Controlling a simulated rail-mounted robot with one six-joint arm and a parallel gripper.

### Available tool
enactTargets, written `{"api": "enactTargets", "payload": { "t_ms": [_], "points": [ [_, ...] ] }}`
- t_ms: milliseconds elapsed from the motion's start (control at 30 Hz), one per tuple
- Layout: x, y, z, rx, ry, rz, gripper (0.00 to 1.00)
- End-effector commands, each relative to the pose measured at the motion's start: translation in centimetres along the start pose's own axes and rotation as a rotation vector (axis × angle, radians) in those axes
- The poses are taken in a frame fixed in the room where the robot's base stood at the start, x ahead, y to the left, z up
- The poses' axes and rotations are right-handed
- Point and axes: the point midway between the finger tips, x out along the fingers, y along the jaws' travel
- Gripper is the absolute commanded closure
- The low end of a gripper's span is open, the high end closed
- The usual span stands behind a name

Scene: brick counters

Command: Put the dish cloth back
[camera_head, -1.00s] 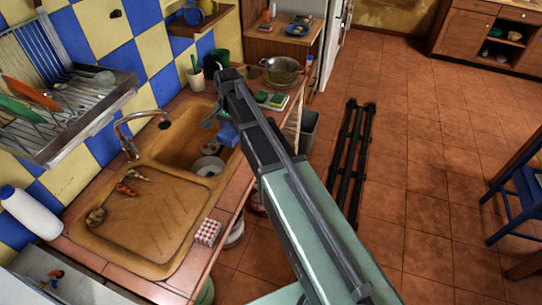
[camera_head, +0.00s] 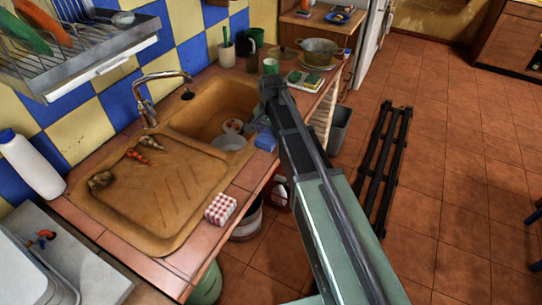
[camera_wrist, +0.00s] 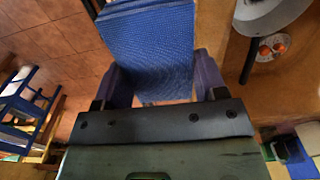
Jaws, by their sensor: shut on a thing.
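A blue cloth (camera_head: 265,140), the dish cloth by its look, hangs folded from my gripper (camera_head: 268,117) by the front edge of the sink basin. In the wrist view, the blue cloth (camera_wrist: 148,45) fills the space between the two fingers of my gripper (camera_wrist: 160,82), and the gripper is shut on it. In the head view my own arm hides most of the fingers. A red-and-white checkered folded cloth or packet (camera_head: 220,208) lies on the tiled counter edge in front of the drainboard.
The brown sink (camera_head: 200,118) holds a pan and a dish with orange-red bits (camera_wrist: 273,47). Small items lie on its drainboard (camera_head: 150,205). A dish rack (camera_head: 85,60) hangs above. A pot (camera_head: 319,50) and sponges (camera_head: 305,80) stand beyond; a grey bin (camera_head: 338,130) is below right.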

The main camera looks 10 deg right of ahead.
Motion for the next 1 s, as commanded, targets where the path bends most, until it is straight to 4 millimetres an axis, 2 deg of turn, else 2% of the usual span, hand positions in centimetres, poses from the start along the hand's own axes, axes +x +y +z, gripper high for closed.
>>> {"api": "enactTargets", "payload": {
  "t_ms": [133, 333, 567, 700, 733, 800, 900, 1000],
  "points": [
    [0.5, 0.0, 0.0, 0.0, 0.0, 0.0, 0.57],
    [4.6, 0.0, 0.0, 0.0, 0.0, 0.0, 0.57],
    [4.1, 0.0, 0.0, 0.0, 0.0, 0.0, 0.57],
    [4.6, 0.0, 0.0, 0.0, 0.0, 0.0, 0.57],
    [4.6, 0.0, 0.0, 0.0, 0.0, 0.0, 0.33],
    [4.5, 0.0, 0.0, 0.0, 0.0, 0.0, 0.23],
    [4.5, 0.0, 0.0, 0.0, 0.0, 0.0, 0.09],
    [4.5, 0.0, 0.0, 0.0, 0.0, 0.0, 0.09]
  ]
}}
